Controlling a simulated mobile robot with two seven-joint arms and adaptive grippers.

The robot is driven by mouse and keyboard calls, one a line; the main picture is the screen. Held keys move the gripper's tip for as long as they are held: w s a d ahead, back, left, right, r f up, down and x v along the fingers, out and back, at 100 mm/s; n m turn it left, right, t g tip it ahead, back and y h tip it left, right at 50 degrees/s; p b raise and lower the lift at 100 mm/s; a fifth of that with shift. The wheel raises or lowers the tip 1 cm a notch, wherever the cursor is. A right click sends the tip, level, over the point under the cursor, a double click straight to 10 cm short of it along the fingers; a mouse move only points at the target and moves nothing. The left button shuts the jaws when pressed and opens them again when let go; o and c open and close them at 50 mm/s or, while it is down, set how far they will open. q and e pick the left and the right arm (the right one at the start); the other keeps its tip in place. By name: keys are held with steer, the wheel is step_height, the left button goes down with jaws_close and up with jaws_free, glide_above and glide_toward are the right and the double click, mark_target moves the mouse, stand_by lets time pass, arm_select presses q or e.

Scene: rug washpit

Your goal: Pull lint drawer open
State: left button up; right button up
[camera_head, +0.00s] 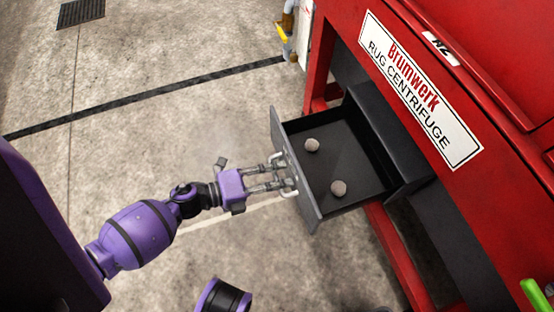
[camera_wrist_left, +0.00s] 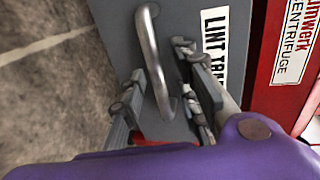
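The lint drawer (camera_head: 371,152) is a dark grey tray pulled well out of the red machine, with its front panel facing my left arm. Its front shows in the left wrist view (camera_wrist_left: 118,38) with a white label reading "LINT TRA", the rest cut off. A curved metal handle (camera_wrist_left: 148,48) stands out from that front. My left gripper (camera_head: 283,174) is at the handle, its fingers spread on either side of the bar, with a gap visible beside it in the left wrist view (camera_wrist_left: 163,80). My right gripper is not in view.
Two round greyish lumps (camera_head: 312,145) (camera_head: 338,188) lie inside the drawer. The red rug centrifuge (camera_head: 480,60) fills the right side. Concrete floor left of the drawer is clear, with a dark stripe (camera_head: 150,95) and a floor grate (camera_head: 80,12). A green object (camera_head: 537,296) shows at lower right.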

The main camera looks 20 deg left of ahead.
arm_select(q)
steer(key=shift+s, duration=0.1)
steer(key=v, duration=1.2)
steer(key=shift+f, duration=0.1)
